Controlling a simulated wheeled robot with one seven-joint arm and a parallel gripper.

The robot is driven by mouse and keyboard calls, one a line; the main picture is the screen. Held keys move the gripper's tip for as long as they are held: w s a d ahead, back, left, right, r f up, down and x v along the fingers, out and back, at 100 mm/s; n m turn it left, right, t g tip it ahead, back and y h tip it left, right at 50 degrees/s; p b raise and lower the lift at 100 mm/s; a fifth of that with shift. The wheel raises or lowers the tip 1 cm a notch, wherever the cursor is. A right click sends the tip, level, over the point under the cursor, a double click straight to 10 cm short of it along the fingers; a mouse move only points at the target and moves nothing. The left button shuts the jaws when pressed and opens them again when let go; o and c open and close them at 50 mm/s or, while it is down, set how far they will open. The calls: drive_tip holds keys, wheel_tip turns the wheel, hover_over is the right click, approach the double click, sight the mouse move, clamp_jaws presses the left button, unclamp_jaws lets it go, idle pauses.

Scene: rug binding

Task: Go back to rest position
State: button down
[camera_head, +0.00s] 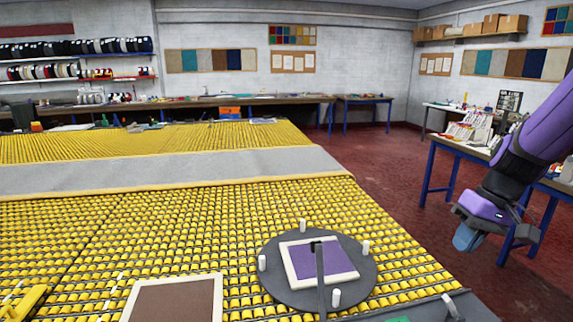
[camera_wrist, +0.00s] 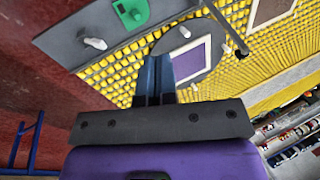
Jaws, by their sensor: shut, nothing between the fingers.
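My gripper (camera_head: 468,238) hangs at the right in the head view, beside the roller table and over the red floor. In the wrist view my gripper (camera_wrist: 154,62) has its two blue fingers together, with nothing between them. The fingers are apart from the table and touch nothing that I can see. My purple arm comes in from the right edge of the head view.
A yellow roller table (camera_head: 60,222) fills the left and middle. A grey disc (camera_head: 283,288) with white pegs holds a purple rug sample (camera_head: 322,258). A brown sample (camera_head: 175,300) lies nearby. A blue-legged bench (camera_head: 430,165) stands behind my arm. Red floor (camera_head: 395,165) lies between.

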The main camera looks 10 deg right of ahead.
drive_tip(key=s+a+r+t+h, duration=0.3)
drive_tip(key=s+a+r+t, duration=0.2)
drive_tip(key=s+a+r, duration=0.4)
drive_tip(key=s+r, duration=0.3)
drive_tip(key=r, duration=0.1)
drive_tip(key=shift+s+r+h, duration=0.15)
drive_tip(key=shift+s+h, duration=0.1)
drive_tip(key=shift+h, duration=0.15)
